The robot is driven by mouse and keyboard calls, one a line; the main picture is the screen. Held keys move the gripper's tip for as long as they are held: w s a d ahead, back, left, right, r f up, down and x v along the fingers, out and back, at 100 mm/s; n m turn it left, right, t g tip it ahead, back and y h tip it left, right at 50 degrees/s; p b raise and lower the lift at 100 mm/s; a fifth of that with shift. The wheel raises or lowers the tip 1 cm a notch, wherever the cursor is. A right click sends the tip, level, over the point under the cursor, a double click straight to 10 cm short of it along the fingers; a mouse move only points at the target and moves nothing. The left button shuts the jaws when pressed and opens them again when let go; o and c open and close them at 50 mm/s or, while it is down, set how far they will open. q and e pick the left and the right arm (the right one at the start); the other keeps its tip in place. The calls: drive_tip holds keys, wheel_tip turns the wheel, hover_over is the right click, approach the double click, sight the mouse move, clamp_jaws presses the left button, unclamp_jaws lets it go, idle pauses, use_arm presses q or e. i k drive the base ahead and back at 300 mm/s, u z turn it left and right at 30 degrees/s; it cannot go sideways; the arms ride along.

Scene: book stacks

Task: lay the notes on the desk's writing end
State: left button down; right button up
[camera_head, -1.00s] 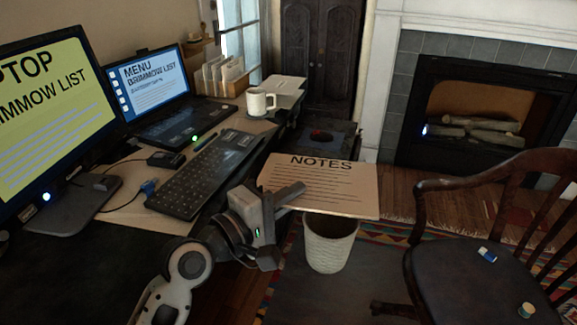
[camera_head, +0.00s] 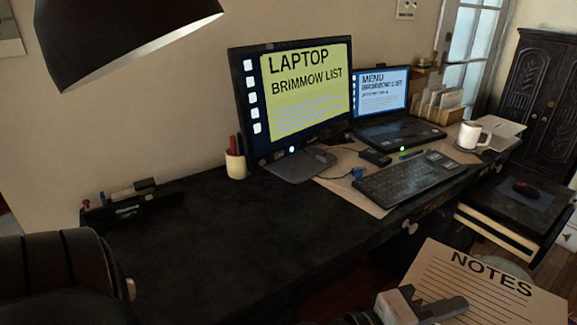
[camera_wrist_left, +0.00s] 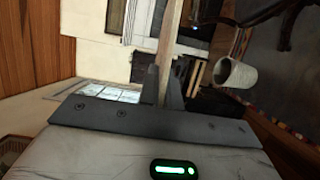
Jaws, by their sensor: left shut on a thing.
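The notes (camera_head: 492,289), a flat tan sheet or board headed NOTES with ruled lines, are at the bottom right of the head view, in front of the desk. My left gripper (camera_head: 440,309) is shut on their near edge. In the left wrist view the notes (camera_wrist_left: 168,45) show almost edge-on, upright between the fingers (camera_wrist_left: 163,88). The dark desk (camera_head: 215,245) runs across the head view; its left part is broad and bare. My right gripper is not in view.
On the desk stand a pen cup (camera_head: 236,162), a dark organizer (camera_head: 128,205), a monitor (camera_head: 300,95), a laptop (camera_head: 385,100), a keyboard (camera_head: 410,183) and a mug (camera_head: 470,135). A black lamp shade (camera_head: 125,35) hangs over the left end. A waste basket (camera_wrist_left: 236,75) shows in the wrist view.

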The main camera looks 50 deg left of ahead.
sight(254, 264)
drive_tip(key=z, duration=0.75)
drive_tip(key=i, duration=1.05)
drive_tip(key=u, duration=2.9)
